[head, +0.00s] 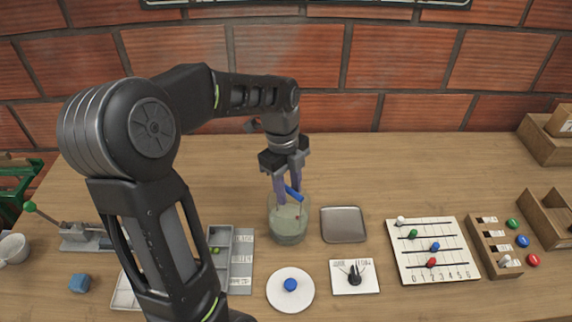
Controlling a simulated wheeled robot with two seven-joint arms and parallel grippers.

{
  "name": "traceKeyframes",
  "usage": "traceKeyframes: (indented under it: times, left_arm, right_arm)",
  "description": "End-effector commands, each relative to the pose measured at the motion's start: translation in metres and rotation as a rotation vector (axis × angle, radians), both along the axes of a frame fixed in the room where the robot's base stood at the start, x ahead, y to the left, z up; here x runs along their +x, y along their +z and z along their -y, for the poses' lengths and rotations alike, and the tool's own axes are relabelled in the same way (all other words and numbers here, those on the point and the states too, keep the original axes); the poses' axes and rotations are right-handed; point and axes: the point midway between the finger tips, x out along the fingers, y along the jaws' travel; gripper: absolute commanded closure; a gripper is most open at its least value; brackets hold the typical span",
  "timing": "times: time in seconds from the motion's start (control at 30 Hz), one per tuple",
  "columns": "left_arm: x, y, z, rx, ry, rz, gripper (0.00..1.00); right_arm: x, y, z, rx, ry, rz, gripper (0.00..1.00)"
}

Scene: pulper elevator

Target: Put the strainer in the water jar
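The water jar (288,229) is a clear round vessel with greenish contents, standing on the table in the middle. My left gripper (288,190) points down over the jar, with its fingertips at about the rim. A short blue bar (294,194), apparently the strainer's handle, lies tilted at the fingertips over the jar's mouth. The rest of the strainer cannot be made out. A narrow gap shows between the fingers, but whether they grip the bar cannot be told. My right gripper is not in view.
A grey square tray (343,225) stands just right of the jar. A white round plate with a blue knob (290,285) and a dial card (354,277) lie in front. A slider board (433,251) is further right. The table behind the jar is clear.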

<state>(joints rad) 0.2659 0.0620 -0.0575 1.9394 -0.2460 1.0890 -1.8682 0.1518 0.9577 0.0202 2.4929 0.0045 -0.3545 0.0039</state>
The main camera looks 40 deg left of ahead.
Motion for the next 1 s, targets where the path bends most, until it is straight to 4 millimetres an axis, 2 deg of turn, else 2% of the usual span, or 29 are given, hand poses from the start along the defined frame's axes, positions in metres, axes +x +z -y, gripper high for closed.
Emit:
traceKeyframes:
  times: [0.2,0.4,0.57,1.0]
  left_arm:
    - [0.002,0.047,-0.006,0.000,0.001,0.006,0.65]
    - [0.002,0.078,-0.009,0.000,0.000,0.003,0.65]
    - [0.001,0.087,-0.010,0.000,-0.001,0.001,0.65]
    - [0.001,0.087,-0.010,0.000,-0.001,0.000,0.65]
  right_arm:
    - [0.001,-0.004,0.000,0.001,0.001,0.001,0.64]
    - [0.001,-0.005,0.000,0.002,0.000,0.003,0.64]
    - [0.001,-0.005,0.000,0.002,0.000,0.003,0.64]
    - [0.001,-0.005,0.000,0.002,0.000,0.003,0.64]
